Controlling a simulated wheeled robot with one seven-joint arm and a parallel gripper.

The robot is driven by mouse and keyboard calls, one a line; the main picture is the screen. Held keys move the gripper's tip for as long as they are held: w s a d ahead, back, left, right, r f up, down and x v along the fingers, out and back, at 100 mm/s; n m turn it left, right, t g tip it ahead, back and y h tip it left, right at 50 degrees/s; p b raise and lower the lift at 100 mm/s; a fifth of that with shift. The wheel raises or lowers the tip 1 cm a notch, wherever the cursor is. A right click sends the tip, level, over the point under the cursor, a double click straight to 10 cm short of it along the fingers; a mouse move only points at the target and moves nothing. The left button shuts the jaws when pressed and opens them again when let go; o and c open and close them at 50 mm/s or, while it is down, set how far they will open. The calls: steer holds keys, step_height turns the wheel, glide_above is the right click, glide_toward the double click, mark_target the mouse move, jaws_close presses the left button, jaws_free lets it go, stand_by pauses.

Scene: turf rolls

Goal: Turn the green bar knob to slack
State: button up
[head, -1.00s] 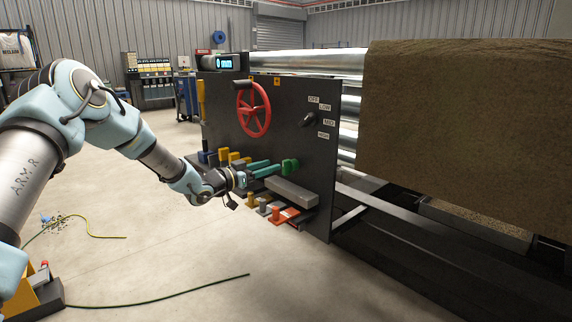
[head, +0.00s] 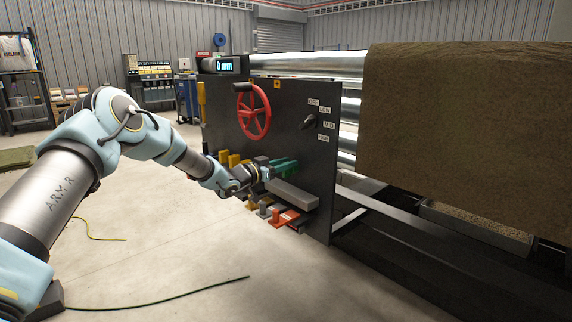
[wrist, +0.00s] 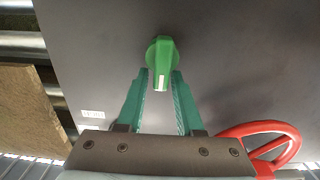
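The green bar knob (wrist: 161,55) is on the dark panel (head: 222,112). In the wrist view its bar runs toward my gripper, and a white mark shows on its near end. My gripper (wrist: 161,74) has two teal fingers pointing at the panel, one on each side of the bar's near end. The fingers are apart with panel visible between them; I cannot tell whether they touch the knob. In the head view my gripper (head: 284,167) largely hides the knob.
A red handwheel (head: 253,111) is above the knob, and a black selector (head: 309,121) with labels is to its right. A grey block (head: 291,194) juts out below. Yellow handles (head: 228,159) and an orange-red pedal (head: 283,218) are near my wrist.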

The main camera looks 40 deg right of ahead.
jaws_close()
